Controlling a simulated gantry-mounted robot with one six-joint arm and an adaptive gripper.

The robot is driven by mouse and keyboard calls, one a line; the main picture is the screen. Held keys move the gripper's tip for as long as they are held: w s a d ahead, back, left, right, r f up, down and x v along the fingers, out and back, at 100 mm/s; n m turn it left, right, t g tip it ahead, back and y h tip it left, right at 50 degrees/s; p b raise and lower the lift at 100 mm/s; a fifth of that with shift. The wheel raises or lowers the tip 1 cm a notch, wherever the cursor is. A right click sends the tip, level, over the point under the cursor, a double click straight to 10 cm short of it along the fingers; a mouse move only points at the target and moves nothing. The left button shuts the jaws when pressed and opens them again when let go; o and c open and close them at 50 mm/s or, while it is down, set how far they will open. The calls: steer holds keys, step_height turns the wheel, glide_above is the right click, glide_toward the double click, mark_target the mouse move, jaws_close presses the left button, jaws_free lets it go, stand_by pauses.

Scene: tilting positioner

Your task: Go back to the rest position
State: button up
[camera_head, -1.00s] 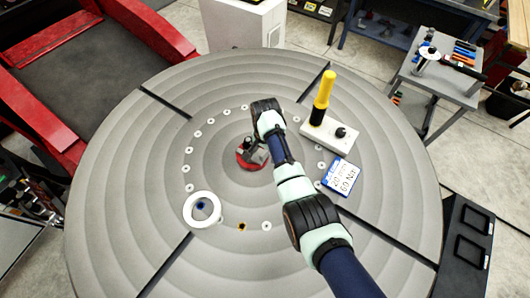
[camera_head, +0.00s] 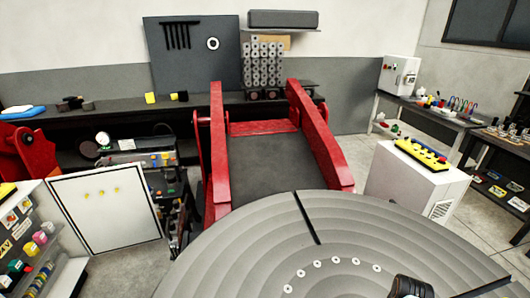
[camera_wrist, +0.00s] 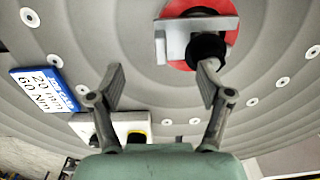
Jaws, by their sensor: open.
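My gripper (camera_wrist: 160,82) is open in the wrist view, its two fingers spread with nothing between them. It is above the grey round table (camera_wrist: 290,40), apart from it. Ahead of the fingers, at the top of the wrist view, is a red disc (camera_wrist: 232,38) with a grey block (camera_wrist: 175,42) and a black knob-like part on it. In the head view only a dark piece of my arm shows at the bottom edge, and my gripper's fingers are not seen there. The table (camera_head: 330,235) shows its far part in that view.
A blue and white label plate (camera_wrist: 45,88) and a white block (camera_wrist: 128,128) lie on the table. Behind the table stand a red-sided frame (camera_head: 222,150), a white cabinet (camera_head: 415,190) at right and a white panel (camera_head: 105,210) at left. The visible far tabletop is clear.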

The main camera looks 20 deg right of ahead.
steer(key=w+a+r+n+t+h+p, duration=0.1)
steer(key=w+a+r+n+t+p, duration=0.3)
steer(key=a+r, duration=0.45)
steer(key=w+a+r+n+t+h+p, duration=0.1)
steer(key=w+a+r+n+t+p, duration=0.15)
steer(key=w+a+r+n, duration=0.55)
steer(key=s+a+r+n+t+y+p, duration=0.1)
steer(key=s+a+r, duration=0.4)
steer(key=a+r, duration=0.5)
steer(key=s+a+r+n+t+y+p, duration=0.1)
steer(key=s+a+r+n+t+p, duration=0.3)
steer(key=a+r, duration=0.6)
steer(key=s+a+n+t, duration=0.1)
steer(key=s+a+n, duration=0.1)
steer(key=a, duration=0.1)
steer(key=shift+a, duration=0.25)
